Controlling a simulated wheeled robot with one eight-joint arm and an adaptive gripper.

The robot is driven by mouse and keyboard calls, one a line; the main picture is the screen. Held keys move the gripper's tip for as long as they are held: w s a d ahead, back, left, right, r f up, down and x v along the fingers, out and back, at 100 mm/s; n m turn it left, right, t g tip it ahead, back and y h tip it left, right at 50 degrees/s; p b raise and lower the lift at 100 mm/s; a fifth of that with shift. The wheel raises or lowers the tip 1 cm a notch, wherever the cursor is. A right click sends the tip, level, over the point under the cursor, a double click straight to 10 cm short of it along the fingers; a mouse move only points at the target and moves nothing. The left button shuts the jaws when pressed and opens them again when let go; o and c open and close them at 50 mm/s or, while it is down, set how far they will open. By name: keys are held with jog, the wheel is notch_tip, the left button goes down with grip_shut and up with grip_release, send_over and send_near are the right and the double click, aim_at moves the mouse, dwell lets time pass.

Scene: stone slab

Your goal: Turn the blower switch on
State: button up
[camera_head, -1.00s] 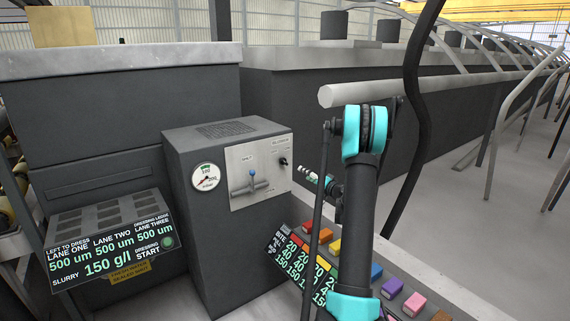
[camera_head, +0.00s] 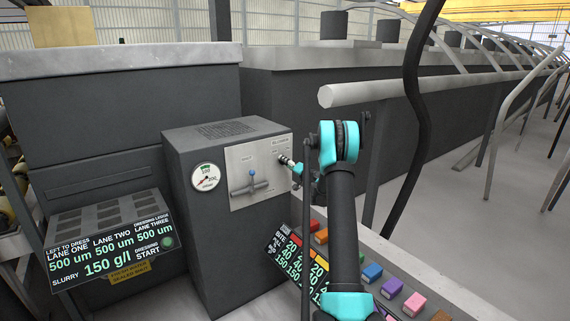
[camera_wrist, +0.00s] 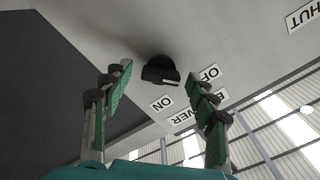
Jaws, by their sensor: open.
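The blower switch (camera_wrist: 161,72) is a black rotary knob with a white mark, on a pale panel (camera_head: 240,196) on the front of a dark grey cabinet. In the wrist view, the ON label (camera_wrist: 162,103) and the partly covered OFF label (camera_wrist: 208,73) are beside it, upside down. I cannot tell which label the mark points to. My gripper (camera_head: 288,161) is open at the panel's upper right and hides the switch in the head view. In the wrist view its two green-padded fingers stand either side of the knob, apparently not touching it.
A blue-knobbed lever (camera_head: 252,173) sits left of the switch on the same panel, and a round gauge (camera_head: 205,177) is further left.

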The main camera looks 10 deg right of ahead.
jog(key=shift+x, duration=0.85)
jog(key=c, duration=1.2)
jog(key=shift+o, duration=0.2)
